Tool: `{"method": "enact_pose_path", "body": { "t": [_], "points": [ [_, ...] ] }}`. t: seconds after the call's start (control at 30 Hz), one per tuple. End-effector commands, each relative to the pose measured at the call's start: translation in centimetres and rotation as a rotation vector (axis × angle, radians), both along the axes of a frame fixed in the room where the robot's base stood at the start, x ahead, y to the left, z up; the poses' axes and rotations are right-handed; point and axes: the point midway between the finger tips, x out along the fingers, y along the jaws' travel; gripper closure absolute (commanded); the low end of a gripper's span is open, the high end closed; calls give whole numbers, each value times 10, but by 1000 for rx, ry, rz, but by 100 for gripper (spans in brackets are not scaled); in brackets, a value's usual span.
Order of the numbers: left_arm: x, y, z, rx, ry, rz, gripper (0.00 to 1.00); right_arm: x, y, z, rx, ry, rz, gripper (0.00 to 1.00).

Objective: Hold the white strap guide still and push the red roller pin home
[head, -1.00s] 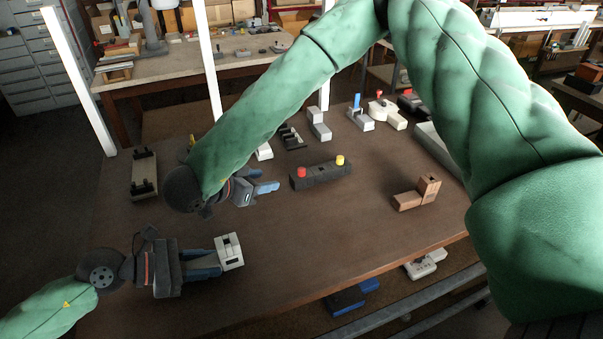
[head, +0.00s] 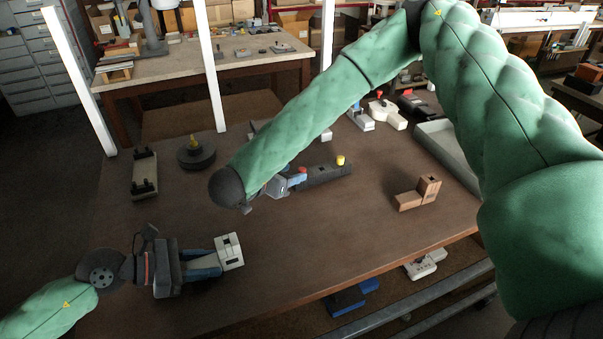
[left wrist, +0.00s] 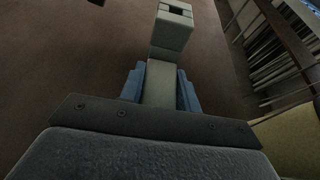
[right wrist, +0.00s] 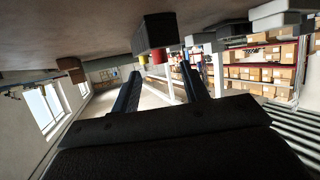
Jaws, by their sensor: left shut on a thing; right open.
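The white strap guide (head: 230,249) is held in my left gripper (head: 207,263), just above or on the near left of the table; I cannot tell which. In the left wrist view the guide (left wrist: 172,32) sticks out between the blue fingers, its slotted end away from me. The red roller pin (head: 302,170) stands upright in the left end of a dark block (head: 322,175). My right gripper (head: 294,182) is open at that end. In the right wrist view the red pin (right wrist: 142,59) shows beyond the open, empty fingers (right wrist: 160,72); my arm hides part of the gripper in the head view.
A yellow pin (head: 340,159) stands at the block's right end. A brown stepped block (head: 418,194) lies right of it. A grey tray (head: 450,155), a dark round base (head: 196,152) and a pale fixture (head: 144,175) stand further off. The front middle of the table is clear.

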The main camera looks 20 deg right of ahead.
Motion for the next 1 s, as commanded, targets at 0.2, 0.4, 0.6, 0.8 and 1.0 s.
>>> {"method": "enact_pose_path", "body": {
  "t": [0.2, 0.4, 0.6, 0.8, 1.0],
  "points": [
    [0, 0, 0, 0, 0, 0, 91, 13, -23, -11, 2, 1, -3, 55],
    [0, 0, 0, 0, 0, 0, 91, 17, -30, -13, 1, -1, -2, 55],
    [0, 0, 0, 0, 0, 0, 91, 17, -30, -13, 0, 0, -1, 55],
    [0, 0, 0, 0, 0, 0, 91, 17, -30, -13, 0, 0, -1, 94],
    [0, 0, 0, 0, 0, 0, 91, 17, -30, -13, 0, 0, -1, 100]
  ]
}}
